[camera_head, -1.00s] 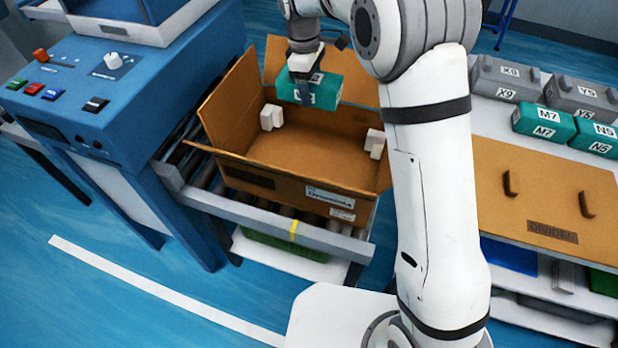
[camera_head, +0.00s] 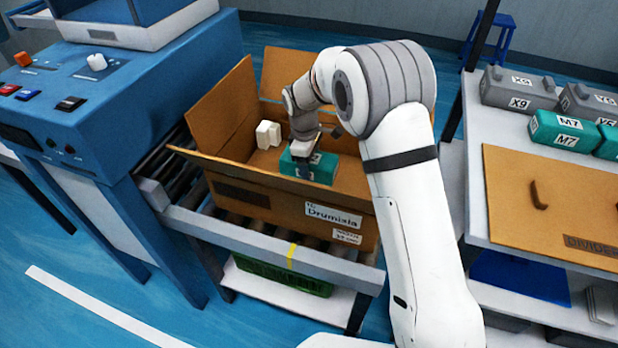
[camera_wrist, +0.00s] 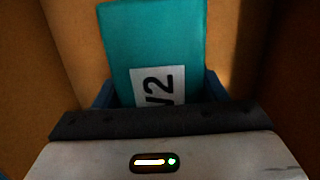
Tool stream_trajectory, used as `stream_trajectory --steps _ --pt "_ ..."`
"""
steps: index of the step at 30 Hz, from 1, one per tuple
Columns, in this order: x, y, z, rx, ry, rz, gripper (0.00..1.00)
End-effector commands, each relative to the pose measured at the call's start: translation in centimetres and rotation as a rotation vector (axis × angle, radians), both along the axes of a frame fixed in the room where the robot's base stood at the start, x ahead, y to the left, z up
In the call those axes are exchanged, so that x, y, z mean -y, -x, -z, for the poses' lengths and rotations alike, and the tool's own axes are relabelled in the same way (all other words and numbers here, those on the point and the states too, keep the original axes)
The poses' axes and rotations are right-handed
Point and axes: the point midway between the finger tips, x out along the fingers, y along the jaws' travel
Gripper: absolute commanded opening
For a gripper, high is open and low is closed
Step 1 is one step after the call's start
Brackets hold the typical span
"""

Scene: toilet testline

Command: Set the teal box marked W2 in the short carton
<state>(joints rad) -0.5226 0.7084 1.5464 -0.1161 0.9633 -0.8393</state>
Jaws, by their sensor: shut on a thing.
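The teal box marked W2 (camera_head: 318,168) is inside the open carton (camera_head: 285,205), low between its walls, in the head view. Whether it touches the carton floor I cannot tell. My gripper (camera_head: 303,150) is shut on the box from above. In the wrist view the teal box (camera_wrist: 155,45) sits between my blue fingertips (camera_wrist: 158,95), its label partly hidden by the gripper body. Brown carton walls show on both sides of it there.
White foam corner pieces (camera_head: 268,134) stand in the carton's left part. The carton's flaps are open, and it rests on a roller conveyor (camera_head: 265,248) beside a blue machine (camera_head: 130,110). On the right table are grey boxes (camera_head: 518,90), teal boxes (camera_head: 565,133) and a cardboard divider (camera_head: 560,210).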

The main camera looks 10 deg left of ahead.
Motion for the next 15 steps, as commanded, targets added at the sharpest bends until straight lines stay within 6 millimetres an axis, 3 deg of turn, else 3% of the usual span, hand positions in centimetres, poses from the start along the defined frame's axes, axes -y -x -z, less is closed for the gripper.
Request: stream_trajectory --steps 8,15 --pt "0.1 0.0 4.3 -0.002 0.002 -0.001 0.34" --pt "0.1 0.0 4.5 0.000 0.000 0.000 0.34"
